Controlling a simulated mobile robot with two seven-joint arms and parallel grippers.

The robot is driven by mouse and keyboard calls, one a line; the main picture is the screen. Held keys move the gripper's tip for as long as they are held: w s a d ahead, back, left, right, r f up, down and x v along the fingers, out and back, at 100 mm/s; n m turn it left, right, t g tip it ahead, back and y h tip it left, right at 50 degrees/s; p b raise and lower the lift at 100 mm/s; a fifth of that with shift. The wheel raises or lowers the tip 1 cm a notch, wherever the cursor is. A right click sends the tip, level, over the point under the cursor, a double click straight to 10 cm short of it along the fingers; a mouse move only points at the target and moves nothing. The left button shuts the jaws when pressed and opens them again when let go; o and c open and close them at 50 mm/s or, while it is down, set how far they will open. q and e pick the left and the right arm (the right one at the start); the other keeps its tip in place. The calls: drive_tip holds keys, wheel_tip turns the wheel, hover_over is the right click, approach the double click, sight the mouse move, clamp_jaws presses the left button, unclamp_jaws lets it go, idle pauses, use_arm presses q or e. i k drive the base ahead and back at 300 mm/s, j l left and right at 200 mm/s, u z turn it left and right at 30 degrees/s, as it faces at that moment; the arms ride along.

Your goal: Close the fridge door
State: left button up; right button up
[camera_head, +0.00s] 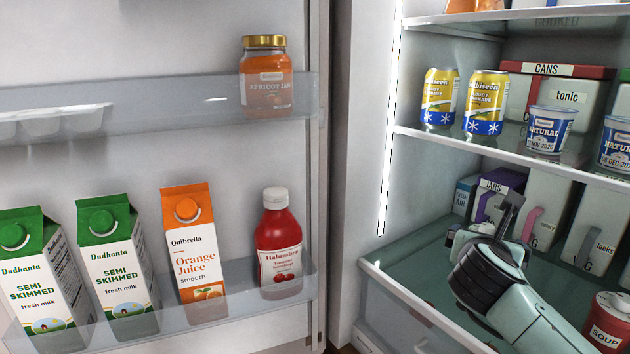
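The fridge door (150,60) stands open and fills the left half of the head view, its inner side with shelves facing me. The open fridge interior (362,200) is on the right, and a narrow strip of door edge and side wall separates the two. My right gripper (508,212) comes in from the lower right and is over the lower glass shelf inside the fridge, in front of the boxes. It is away from the door. Its fingers are seen at a steep angle, so their opening is unclear. My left gripper is not in view.
The door racks hold milk cartons (115,265), an orange juice carton (195,250), a ketchup bottle (278,245) and a jam jar (266,80). Inside the fridge are yellow cans (484,103), yoghurt pots (549,131), boxes (548,205) and a soup can (608,325).

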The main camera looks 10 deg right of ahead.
sight(138, 98)
drive_tip(key=k+j, duration=0.75)
drive_tip(key=j, duration=0.2)
